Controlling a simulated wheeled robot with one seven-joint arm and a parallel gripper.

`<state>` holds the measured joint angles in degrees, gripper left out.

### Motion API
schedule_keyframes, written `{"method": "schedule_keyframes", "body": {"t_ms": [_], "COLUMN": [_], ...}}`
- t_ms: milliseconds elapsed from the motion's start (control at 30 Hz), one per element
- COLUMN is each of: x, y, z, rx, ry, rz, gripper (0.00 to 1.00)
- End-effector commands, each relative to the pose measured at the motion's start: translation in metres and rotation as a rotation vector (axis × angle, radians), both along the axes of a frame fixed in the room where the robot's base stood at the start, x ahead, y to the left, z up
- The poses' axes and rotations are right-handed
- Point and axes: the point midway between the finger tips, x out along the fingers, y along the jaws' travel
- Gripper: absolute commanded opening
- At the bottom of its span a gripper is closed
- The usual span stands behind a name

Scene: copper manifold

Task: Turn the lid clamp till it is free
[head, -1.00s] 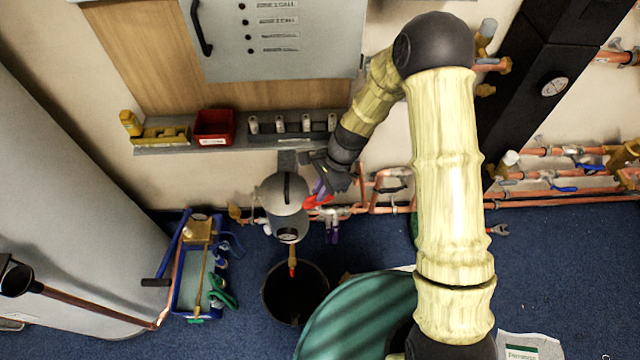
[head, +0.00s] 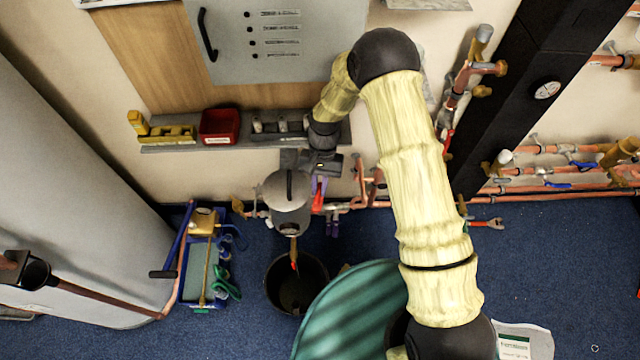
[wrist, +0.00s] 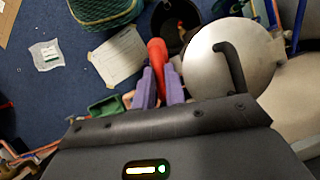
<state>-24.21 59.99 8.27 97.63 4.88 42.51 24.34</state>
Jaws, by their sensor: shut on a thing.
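The lid clamp shows as a red lever (head: 317,200) at the right side of a grey vessel with a round metal lid (head: 284,184). In the wrist view the red lever (wrist: 156,52) stands up between the purple fingers of my gripper (wrist: 160,85), beside the lid (wrist: 215,70) with its black bent handle. My gripper (head: 319,186) is shut on the lever in the head view. My fingers hide its lower part, and I cannot see the clamp's pivot.
A black bucket (head: 297,283) stands below the vessel. Copper pipes (head: 360,190) run along the wall to the right. A shelf with a red bin (head: 220,126) is above left. A blue tray of tools (head: 205,260) lies on the floor. A green round container (head: 350,315) is in front.

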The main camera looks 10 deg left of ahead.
Motion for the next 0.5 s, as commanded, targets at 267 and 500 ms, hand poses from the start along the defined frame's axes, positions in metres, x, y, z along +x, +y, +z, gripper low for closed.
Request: {"method": "schedule_keyframes", "body": {"t_ms": [267,500], "x": [-0.0051,-0.0052], "y": [0.0036,0.0029], "z": [0.0001,-0.0002], "rx": [0.002,0.002], "ry": [0.012,0.013], "rz": [0.188,0.262], "gripper": [0.0,0.0]}}
